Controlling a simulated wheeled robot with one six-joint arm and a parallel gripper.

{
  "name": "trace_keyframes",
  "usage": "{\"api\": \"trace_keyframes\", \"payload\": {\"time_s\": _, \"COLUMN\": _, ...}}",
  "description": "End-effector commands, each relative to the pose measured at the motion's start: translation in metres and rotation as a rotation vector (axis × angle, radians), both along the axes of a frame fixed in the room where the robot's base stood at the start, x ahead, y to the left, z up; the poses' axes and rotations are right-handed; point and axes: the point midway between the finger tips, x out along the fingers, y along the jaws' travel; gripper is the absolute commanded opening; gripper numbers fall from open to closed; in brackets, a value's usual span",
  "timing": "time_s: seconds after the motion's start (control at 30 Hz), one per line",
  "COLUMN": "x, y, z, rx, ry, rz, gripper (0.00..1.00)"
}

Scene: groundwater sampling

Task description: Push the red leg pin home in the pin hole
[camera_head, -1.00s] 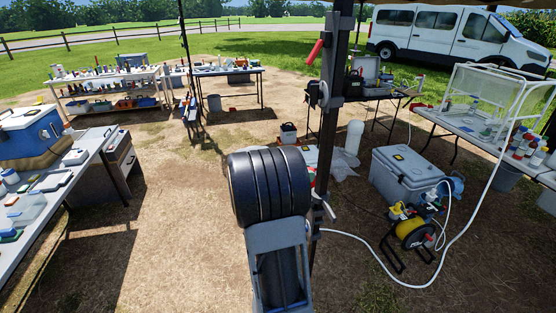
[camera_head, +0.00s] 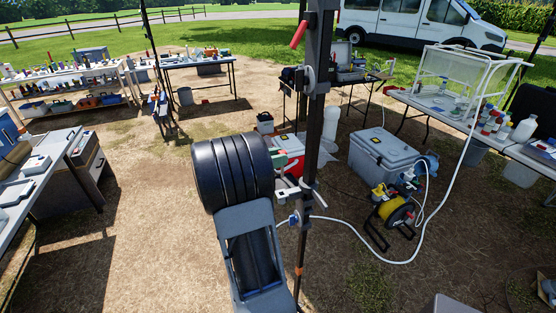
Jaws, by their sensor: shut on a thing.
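The dark upright leg (camera_head: 313,130) stands right of my arm's thick black wrist. The wrist hides most of my gripper (camera_head: 283,178); only small grey parts, seemingly its jaws, show between wrist and leg. I cannot see the pin hole or how deep the pin sits. A red handle (camera_head: 299,35) sticks out from the leg higher up.
A grey cooler (camera_head: 385,160) and a yellow hose reel (camera_head: 392,211) stand right of the leg. A white hose (camera_head: 400,261) loops over the ground there. Tables line the left and right; the front ground is mostly bare.

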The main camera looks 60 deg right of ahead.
Motion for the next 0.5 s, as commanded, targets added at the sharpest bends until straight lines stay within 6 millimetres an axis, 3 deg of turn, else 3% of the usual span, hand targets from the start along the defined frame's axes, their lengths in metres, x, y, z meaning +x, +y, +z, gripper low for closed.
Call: {"api": "trace_keyframes", "payload": {"time_s": 0.5, "x": 0.001, "y": 0.001, "z": -0.039, "rx": -0.003, "ry": -0.001, "rz": 0.004, "gripper": 0.06}}
